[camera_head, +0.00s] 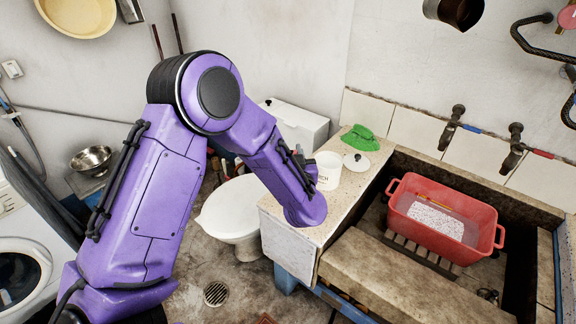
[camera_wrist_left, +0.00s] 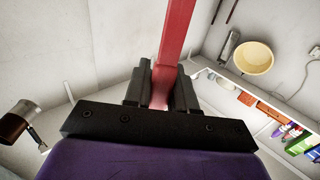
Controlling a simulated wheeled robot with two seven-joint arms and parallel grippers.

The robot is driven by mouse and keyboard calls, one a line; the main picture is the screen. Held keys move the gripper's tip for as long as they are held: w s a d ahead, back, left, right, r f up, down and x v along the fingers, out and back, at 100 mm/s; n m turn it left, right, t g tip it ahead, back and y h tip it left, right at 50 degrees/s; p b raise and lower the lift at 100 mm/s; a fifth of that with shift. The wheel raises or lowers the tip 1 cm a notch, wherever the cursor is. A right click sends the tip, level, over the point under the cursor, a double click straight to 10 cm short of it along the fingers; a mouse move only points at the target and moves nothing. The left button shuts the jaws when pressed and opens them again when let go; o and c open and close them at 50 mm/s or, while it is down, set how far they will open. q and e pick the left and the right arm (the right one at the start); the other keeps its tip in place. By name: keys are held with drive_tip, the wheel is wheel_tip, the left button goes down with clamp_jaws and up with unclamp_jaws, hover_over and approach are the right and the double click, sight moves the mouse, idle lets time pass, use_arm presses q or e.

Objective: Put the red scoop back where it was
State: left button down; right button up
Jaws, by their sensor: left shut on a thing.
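My left gripper (camera_wrist_left: 162,88) shows in the left wrist view, its dark fingers closed on the red scoop (camera_wrist_left: 178,35). Only a straight red length of the scoop shows, rising out of the top of that view; its other parts are out of sight. In the head view my purple left arm reaches over the near end of the stone ledge, and its lower part hides the gripper and the scoop. A white lettered tub (camera_head: 327,172) stands on the ledge just beyond the arm. My right gripper is in neither view.
A white lid (camera_head: 356,162) and a green cloth (camera_head: 360,139) lie on the ledge near the tub. A red two-handled basin (camera_head: 440,235) holding a speckled white block sits in the trough. Taps (camera_head: 452,127) project above it. A white toilet (camera_head: 230,212) stands left of the ledge.

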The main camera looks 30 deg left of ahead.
use_arm(q)
drive_tip(key=w+a+f, duration=0.3)
drive_tip(key=f, duration=0.6)
drive_tip(key=shift+w+p, duration=0.15)
drive_tip(key=shift+p, duration=0.25)
drive_tip(key=c, duration=1)
unclamp_jaws()
drive_tip(key=shift+o, duration=0.4)
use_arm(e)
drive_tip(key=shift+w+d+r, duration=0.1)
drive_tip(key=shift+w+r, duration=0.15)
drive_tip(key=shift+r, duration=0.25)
